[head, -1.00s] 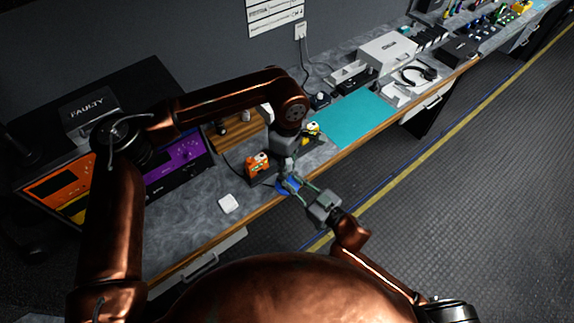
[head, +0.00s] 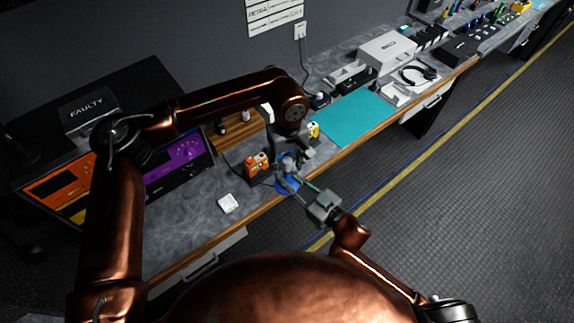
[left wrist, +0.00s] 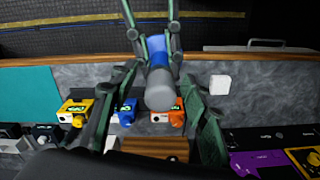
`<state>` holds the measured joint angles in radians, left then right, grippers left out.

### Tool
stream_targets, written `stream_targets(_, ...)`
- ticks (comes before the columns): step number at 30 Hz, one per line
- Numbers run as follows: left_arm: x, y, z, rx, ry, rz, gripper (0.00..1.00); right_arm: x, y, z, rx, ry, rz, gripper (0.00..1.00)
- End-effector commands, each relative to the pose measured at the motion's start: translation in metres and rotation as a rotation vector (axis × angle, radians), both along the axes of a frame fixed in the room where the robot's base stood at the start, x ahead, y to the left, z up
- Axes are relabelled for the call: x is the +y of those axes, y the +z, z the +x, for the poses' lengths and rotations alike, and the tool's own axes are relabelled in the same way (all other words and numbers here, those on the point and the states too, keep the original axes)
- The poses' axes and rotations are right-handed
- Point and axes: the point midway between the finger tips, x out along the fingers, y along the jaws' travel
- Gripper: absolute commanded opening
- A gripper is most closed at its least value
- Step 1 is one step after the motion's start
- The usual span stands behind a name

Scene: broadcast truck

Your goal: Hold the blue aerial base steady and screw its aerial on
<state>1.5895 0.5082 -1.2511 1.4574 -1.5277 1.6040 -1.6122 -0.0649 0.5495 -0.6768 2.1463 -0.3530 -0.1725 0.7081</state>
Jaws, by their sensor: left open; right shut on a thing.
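The blue aerial base (head: 284,187) is at the bench's front edge in the head view. In the left wrist view the blue base (left wrist: 184,58) is partly hidden behind the grey aerial (left wrist: 160,90), seen nearly end-on. I cannot tell how far the aerial is seated. My right gripper (head: 296,188) is shut on the base from the front; its fingers come in from the top of the left wrist view. My left gripper (head: 287,168) is above the base. Its fingers (left wrist: 161,78) are open, one on each side of the aerial, apart from it.
An orange device (head: 257,167) stands close beside the base, and a yellow one (head: 313,131) farther back. A blue device (left wrist: 127,112) sits between them in the left wrist view. A white square item (head: 228,203) lies left. The teal mat (head: 352,118) is clear.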

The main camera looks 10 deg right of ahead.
Motion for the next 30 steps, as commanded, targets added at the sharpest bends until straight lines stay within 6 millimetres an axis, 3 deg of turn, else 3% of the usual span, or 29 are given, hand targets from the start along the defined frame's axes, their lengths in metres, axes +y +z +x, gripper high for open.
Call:
stream_targets(5, 0.0, 0.006, 0.0, -0.001, 0.001, 0.0, 0.43, 0.0, 0.002, 0.0, -0.003, 0.001, 0.001, 0.0)
stream_targets(8, 0.0, 0.019, 0.001, -0.003, 0.001, 0.0, 0.43, 0.0, 0.002, 0.0, -0.003, 0.001, 0.001, 0.0)
stream_targets(21, -0.001, 0.103, 0.0, -0.001, 0.001, -0.001, 0.43, 0.0, 0.002, 0.0, -0.003, 0.001, 0.001, 0.0)
stream_targets(30, -0.001, 0.12, -0.001, 0.001, 0.0, 0.0, 0.43, 0.0, 0.002, 0.0, -0.003, 0.001, 0.001, 0.0)
